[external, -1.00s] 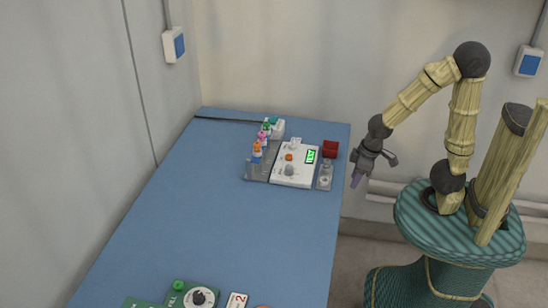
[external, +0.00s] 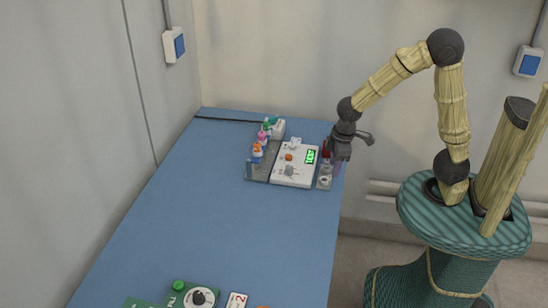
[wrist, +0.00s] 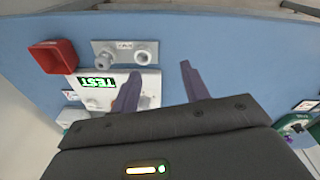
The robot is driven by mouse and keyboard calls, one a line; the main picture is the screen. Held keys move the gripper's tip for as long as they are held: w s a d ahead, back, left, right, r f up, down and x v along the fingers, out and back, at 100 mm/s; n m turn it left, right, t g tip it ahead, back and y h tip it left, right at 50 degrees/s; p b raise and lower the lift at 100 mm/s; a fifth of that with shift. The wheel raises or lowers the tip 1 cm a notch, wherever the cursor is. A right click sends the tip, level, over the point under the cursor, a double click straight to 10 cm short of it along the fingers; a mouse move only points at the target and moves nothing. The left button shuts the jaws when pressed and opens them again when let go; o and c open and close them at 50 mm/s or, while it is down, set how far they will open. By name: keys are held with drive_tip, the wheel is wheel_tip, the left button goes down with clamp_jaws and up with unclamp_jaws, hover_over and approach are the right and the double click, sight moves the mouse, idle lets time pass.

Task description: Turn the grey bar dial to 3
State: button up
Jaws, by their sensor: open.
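A white panel (external: 290,177) lies on the blue table, with a small green-lit display (external: 310,156). A grey dial (external: 289,170) sits near its front edge; its pointing and its numbers are too small to read. My gripper (wrist: 160,82) is open and empty. In the external view it (external: 338,167) hangs at the table's right edge, right of the panel.
A grey plate (wrist: 125,44) with two round fittings and a red box (wrist: 54,56) lie beside the panel. Several small colourful items (external: 260,147) stand to its left. A green board (external: 205,290) with a round dial lies at the front. The middle of the table is clear.

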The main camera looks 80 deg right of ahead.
sight(292, 180)
drive_tip(key=w+a+r+n+g+h+p, duration=0.1)
drive_tip(key=w+r+n+h+p, duration=0.1)
drive_tip(key=w+r+n+p, duration=0.3)
drive_tip(key=w+a+r+n+g+h+p, duration=0.1)
drive_tip(key=w+r+n+p, duration=0.3)
drive_tip(key=w, duration=0.9)
drive_tip(key=n+g+h+p, duration=0.1)
drive_tip(key=p, duration=0.2)
drive_tip(key=shift+w+a+r+n, duration=0.2)
drive_tip(key=shift+a+r+n, duration=0.1)
drive_tip(key=shift+r+n, duration=0.1)
drive_tip(key=shift+f, duration=0.1)
drive_tip(key=p+x, duration=0.3)
drive_tip(key=x, duration=1.4)
drive_tip(key=shift+s+f, duration=0.1)
drive_tip(key=shift+c, duration=0.5)
drive_tip(key=c, duration=0.9)
